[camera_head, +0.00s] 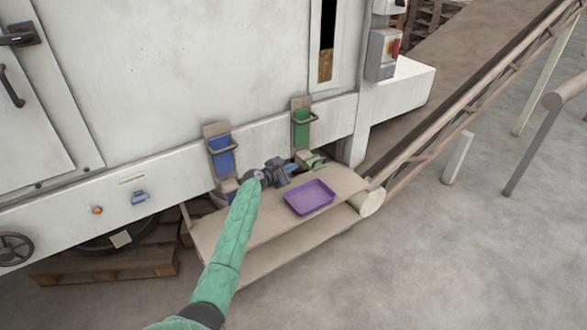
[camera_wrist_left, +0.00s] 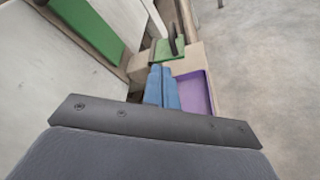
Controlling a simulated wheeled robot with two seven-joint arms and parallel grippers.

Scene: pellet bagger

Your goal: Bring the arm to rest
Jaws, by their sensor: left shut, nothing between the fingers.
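My left arm, in a green sleeve, reaches in from the bottom of the head view. Its gripper (camera_head: 291,168) is over the back of the small beige shelf, in front of the machine. In the left wrist view its blue fingers (camera_wrist_left: 161,87) lie together with nothing between them. My right gripper is in neither view.
A purple tray (camera_head: 310,198) lies on the shelf (camera_head: 258,232), right of the gripper. A blue panel (camera_head: 222,155) and a green panel (camera_head: 302,127) with handles stand on the machine front behind. A conveyor (camera_head: 450,105) rises at right. The floor at right is open.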

